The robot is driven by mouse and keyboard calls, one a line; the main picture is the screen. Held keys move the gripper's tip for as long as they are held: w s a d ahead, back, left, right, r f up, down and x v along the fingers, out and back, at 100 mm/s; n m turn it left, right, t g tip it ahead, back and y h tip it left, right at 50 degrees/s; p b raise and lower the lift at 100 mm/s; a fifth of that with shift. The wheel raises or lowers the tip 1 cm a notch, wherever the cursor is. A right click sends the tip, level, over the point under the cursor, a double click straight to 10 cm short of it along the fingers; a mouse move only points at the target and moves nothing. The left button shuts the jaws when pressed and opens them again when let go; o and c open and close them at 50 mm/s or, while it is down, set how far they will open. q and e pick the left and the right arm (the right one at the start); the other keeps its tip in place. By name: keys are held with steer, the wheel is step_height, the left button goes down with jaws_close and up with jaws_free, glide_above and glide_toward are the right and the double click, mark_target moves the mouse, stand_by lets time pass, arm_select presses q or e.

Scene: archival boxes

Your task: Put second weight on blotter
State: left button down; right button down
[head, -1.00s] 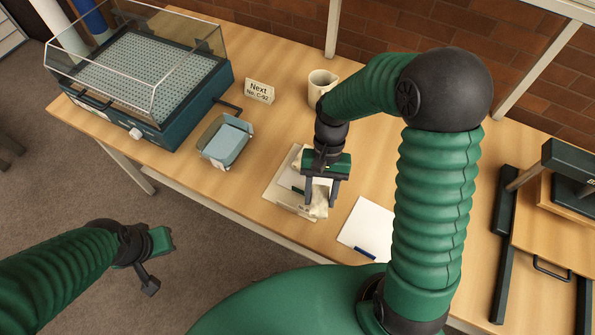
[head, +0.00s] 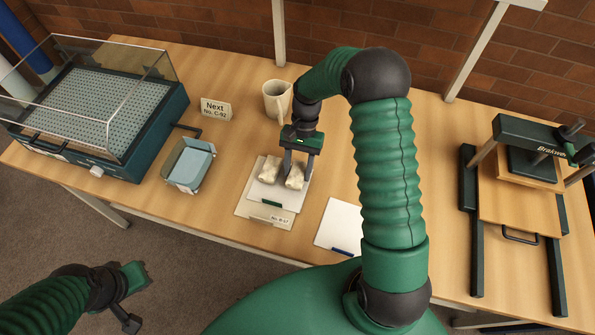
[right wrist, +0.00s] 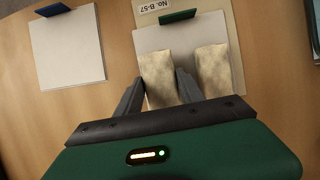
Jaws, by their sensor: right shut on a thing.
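Two pale, mottled weights lie side by side on the white blotter (head: 262,195), which has a green tab. The left weight (head: 268,170) is free. My right gripper (head: 297,170) is shut on the right weight (head: 293,182), which appears to rest on the blotter. In the right wrist view the held weight (right wrist: 157,76) is between my fingers, and the free weight (right wrist: 214,70) is beside it, outside them. The blotter lies on a pale board (head: 245,209) labelled "No. B-57". My left gripper (head: 132,298) hangs off the table at lower left; its finger opening is unclear.
A white pad (head: 338,222) with a blue tab lies to the right. A mug (head: 276,100) stands behind my right gripper. A blue tray (head: 190,164), a clear-lidded case (head: 95,110) and a "Next" sign (head: 215,108) are left. A press (head: 520,190) stands right.

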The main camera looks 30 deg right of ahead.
steer(key=shift+f, duration=0.85)
steer(key=c, duration=0.7)
jaws_free()
steer(key=shift+a, duration=0.1)
steer(key=v, duration=1.2)
steer(key=n+t+h, duration=0.2)
steer(key=n, duration=0.2)
glide_above(293, 176)
steer(key=shift+s+a+f+n+t+h, duration=0.2)
steer(key=shift+s+a+n+t, duration=0.4)
steer(key=shift+s+a+n, duration=0.6)
steer(key=shift+s+a+f+n+t+h, duration=0.1)
steer(key=shift+s+a+n+t+h, duration=0.45)
steer(key=shift+s, duration=1.2)
steer(key=shift+s+a+f+n+t+h, duration=0.1)
steer(key=shift+s+a+n+t, duration=0.7)
steer(key=shift+s+n, duration=0.55)
